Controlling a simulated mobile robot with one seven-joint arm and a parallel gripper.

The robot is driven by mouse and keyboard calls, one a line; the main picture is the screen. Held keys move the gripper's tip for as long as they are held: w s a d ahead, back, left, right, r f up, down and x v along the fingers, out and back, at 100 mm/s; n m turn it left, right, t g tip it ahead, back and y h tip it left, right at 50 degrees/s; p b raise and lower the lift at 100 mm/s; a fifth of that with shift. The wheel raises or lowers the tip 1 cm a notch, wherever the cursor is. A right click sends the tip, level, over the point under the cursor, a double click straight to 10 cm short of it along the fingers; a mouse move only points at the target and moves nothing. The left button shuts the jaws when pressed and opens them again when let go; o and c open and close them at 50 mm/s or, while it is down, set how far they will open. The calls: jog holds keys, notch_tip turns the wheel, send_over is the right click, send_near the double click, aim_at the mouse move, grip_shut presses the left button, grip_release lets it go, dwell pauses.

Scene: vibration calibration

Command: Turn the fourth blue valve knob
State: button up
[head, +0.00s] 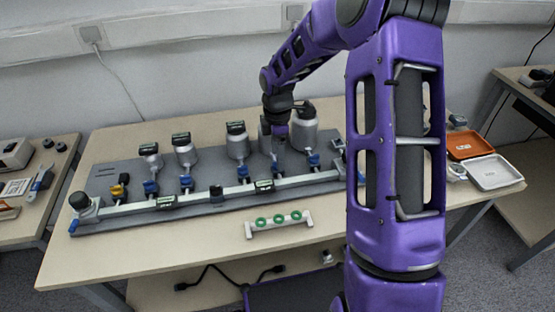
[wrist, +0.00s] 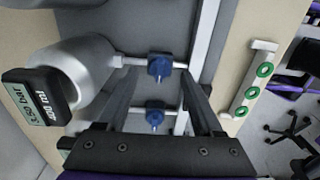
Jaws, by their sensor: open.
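A row of blue valve knobs runs along a rail in the head view. Counted from the left, the fourth blue knob (head: 277,168) sits just below my gripper (head: 279,146) and is partly hard to make out. My gripper points down over the panel. In the wrist view my gripper (wrist: 155,86) is open, with one finger on each side. One blue knob (wrist: 159,66) shows near the fingertips, and another blue knob (wrist: 154,112) shows between the fingers in the picture. Neither is gripped. I cannot tell whether a finger touches them.
Grey canisters with gauges (head: 237,129) stand behind the knobs; one gauge (wrist: 38,96) is close on the left in the wrist view. The rail (head: 214,197) runs in front. A white bracket with green rings (head: 279,222) lies on the table.

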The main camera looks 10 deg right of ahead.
jog(key=shift+f, duration=0.8)
grip_shut()
